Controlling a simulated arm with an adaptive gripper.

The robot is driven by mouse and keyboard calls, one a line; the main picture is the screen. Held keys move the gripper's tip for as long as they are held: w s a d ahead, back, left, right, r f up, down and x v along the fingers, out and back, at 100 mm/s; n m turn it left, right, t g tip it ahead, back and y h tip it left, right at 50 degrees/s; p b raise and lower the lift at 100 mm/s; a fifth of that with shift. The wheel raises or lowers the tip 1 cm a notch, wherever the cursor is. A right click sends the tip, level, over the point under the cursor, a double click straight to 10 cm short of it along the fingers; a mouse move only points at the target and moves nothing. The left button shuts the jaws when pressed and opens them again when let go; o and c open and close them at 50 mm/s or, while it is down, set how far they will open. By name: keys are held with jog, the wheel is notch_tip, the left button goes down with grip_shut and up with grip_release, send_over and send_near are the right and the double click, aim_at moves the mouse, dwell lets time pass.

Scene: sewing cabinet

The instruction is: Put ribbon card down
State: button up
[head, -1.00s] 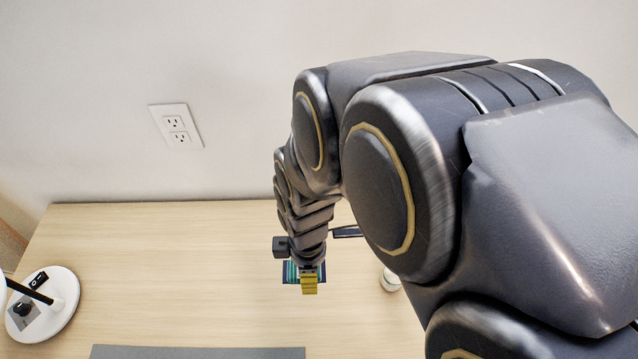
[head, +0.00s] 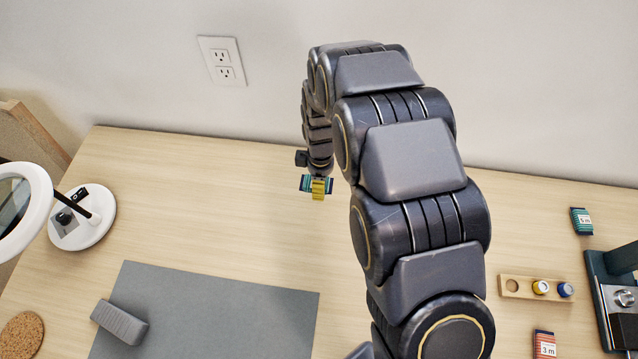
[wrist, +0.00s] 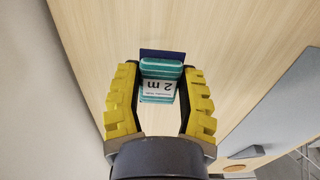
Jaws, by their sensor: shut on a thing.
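The ribbon card (head: 306,184) is teal and dark blue. In the wrist view the ribbon card (wrist: 160,68) shows a white label reading "2 m", upside down. My gripper (head: 318,188) has yellow ridged fingers and is shut on the card, which sits between the fingertips in the wrist view (wrist: 160,80). In the head view one finger covers the card's middle. The card is over the back part of the wooden table (head: 230,190). I cannot tell whether it touches the tabletop.
A grey mat (head: 220,305) bears a grey block (head: 119,322). A white lamp base (head: 95,225) stands left. At right are a "5 m" card (head: 582,222), a red "3 m" card (head: 544,345), a wooden spool holder (head: 520,287) and a dark green machine (head: 600,290). Table left of my gripper is clear.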

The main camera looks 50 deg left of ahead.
jog(key=shift+w+a+f, duration=0.3)
jog(key=shift+a+f, duration=0.35)
jog(key=shift+f, duration=1.75)
jog(key=shift+f, duration=0.1)
jog(key=o, duration=0.8)
jog(key=shift+c, duration=0.2)
notch_tip(320, 180, up, 12)
jog(key=shift+a+r, duration=0.1)
jog(key=shift+r, duration=0.05)
